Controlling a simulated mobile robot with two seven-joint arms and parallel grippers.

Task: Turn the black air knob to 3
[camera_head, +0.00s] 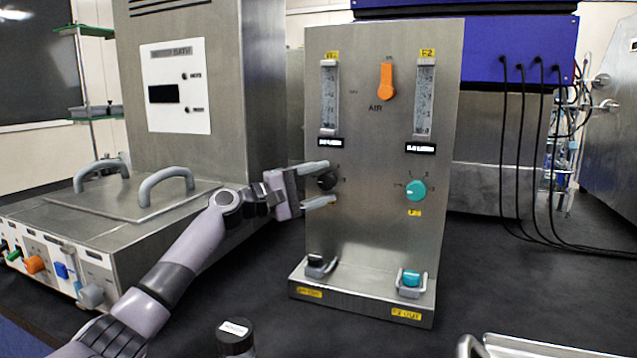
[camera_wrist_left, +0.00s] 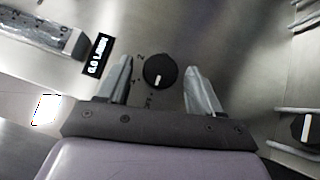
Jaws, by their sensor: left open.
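The black air knob (camera_head: 327,181) sits on the left side of the upright steel panel (camera_head: 371,240), below the left flow tube. My left gripper (camera_head: 316,184) is at this knob, one finger above it and one below it in the head view. In the left wrist view the black knob (camera_wrist_left: 160,72) shows between the two spread fingers of my left gripper (camera_wrist_left: 159,85), with clear gaps on both sides. The knob's white mark points down in that view, toward the gripper's palm. Some printed digits around it are partly readable. My right gripper is not in view.
A teal knob (camera_head: 416,191) is on the panel's right, and an orange AIR valve handle (camera_head: 386,82) is above. Black and blue fittings sit on the panel's base. A steel bath (camera_head: 130,215) stands left. A black-capped bottle (camera_head: 235,338) is in front.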

